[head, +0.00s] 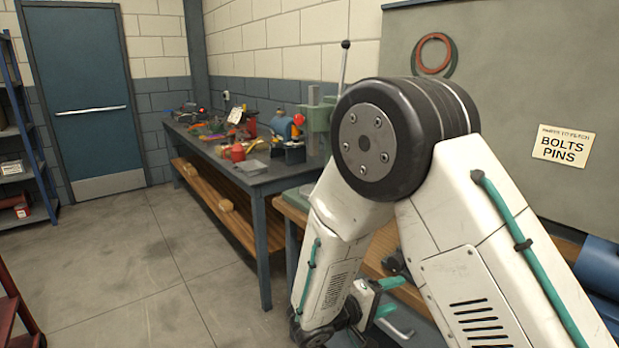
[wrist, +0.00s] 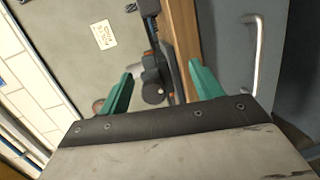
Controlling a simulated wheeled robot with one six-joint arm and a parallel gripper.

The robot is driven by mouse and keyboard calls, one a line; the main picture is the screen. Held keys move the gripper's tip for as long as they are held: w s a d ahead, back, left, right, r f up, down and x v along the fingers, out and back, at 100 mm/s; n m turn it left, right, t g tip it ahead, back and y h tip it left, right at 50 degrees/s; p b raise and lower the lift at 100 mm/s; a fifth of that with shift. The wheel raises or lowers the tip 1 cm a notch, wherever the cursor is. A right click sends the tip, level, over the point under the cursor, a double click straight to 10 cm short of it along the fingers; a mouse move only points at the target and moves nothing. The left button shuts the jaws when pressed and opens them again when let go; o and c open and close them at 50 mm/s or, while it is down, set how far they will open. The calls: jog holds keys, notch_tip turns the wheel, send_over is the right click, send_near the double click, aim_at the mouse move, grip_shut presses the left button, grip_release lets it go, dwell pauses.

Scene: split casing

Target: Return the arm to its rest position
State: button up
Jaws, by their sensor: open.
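My arm, white with a black elbow joint, fills the right half of the head view, bent at the elbow with its forearm pointing down. My gripper (wrist: 160,88) shows in the wrist view as two green fingers spread apart with nothing held between them. In the head view the gripper (head: 385,297) is low beside the workbench edge, partly hidden by the forearm. Beyond the fingers in the wrist view lies a dark tool-like object (wrist: 153,92) on the bench; I cannot tell what it is.
A long workbench (head: 262,181) with cluttered tools runs along the wall. A wooden-topped bench (head: 383,246) stands behind my arm. A metal handle (wrist: 257,50) is close to the gripper's right. A shelf rack (head: 18,125) stands left. The floor (head: 150,260) in the middle is clear.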

jog(key=s+d+r+m+g+y, duration=0.2)
jog(key=s+d+r+y, duration=0.1)
jog(key=s+r+y, duration=0.4)
jog(key=s+d+r+m+g+y, duration=0.2)
jog(key=s+r+y, duration=0.6)
jog(key=s+r, duration=0.5)
jog(key=s+d+g, duration=0.1)
jog(key=s+d, duration=0.1)
jog(key=s, duration=0.6)
jog(key=shift+s+d+m+g, duration=0.15)
jog(key=shift+s+m+g, duration=0.15)
jog(key=shift+s, duration=0.05)
